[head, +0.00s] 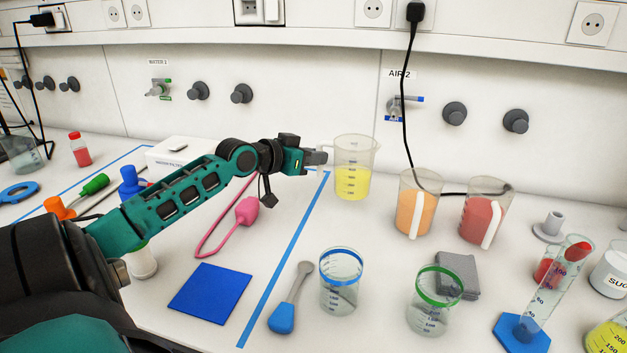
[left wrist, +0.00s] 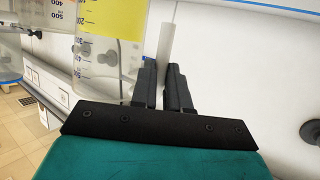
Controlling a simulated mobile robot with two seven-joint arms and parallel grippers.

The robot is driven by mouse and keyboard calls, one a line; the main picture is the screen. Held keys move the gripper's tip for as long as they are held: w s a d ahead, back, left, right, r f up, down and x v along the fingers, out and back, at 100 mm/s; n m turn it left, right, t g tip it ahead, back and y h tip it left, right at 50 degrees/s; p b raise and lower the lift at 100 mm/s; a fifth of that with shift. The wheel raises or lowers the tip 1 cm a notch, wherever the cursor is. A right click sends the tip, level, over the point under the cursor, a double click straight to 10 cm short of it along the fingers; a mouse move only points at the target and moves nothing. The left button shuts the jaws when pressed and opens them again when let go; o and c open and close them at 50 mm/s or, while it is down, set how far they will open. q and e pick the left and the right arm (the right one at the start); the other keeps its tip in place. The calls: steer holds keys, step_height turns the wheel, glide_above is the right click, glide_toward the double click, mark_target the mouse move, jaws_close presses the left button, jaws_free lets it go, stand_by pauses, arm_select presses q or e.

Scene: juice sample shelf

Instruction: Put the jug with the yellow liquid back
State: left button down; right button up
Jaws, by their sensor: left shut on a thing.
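The jug with the yellow liquid (head: 353,182) is a clear jug at the back of the bench, beside the jug with orange liquid. My left gripper (head: 325,156) is at its left side, shut on its pale handle. The left wrist view shows the two dark fingers (left wrist: 162,88) closed around the whitish handle (left wrist: 169,45), with the yellow jug (left wrist: 108,50) just left of them. The jug looks upright; I cannot tell whether its base touches the bench. My right gripper is not in view.
An orange-liquid jug (head: 414,208) and a red-liquid jug (head: 484,215) stand right of it. A black cable (head: 405,120) hangs behind. Blue-rimmed (head: 341,285) and green-rimmed (head: 433,305) beakers stand in front. A blue tape line (head: 285,258) runs along the bench, left of the jug.

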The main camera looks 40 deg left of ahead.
arm_select(q)
steer(key=shift+f+b, duration=0.35)
steer(key=shift+f, duration=2.4)
steer(key=shift+f, duration=0.15)
steer(key=c, duration=1.1)
jaws_free()
steer(key=v, duration=1.2)
steer(key=shift+p, duration=0.45)
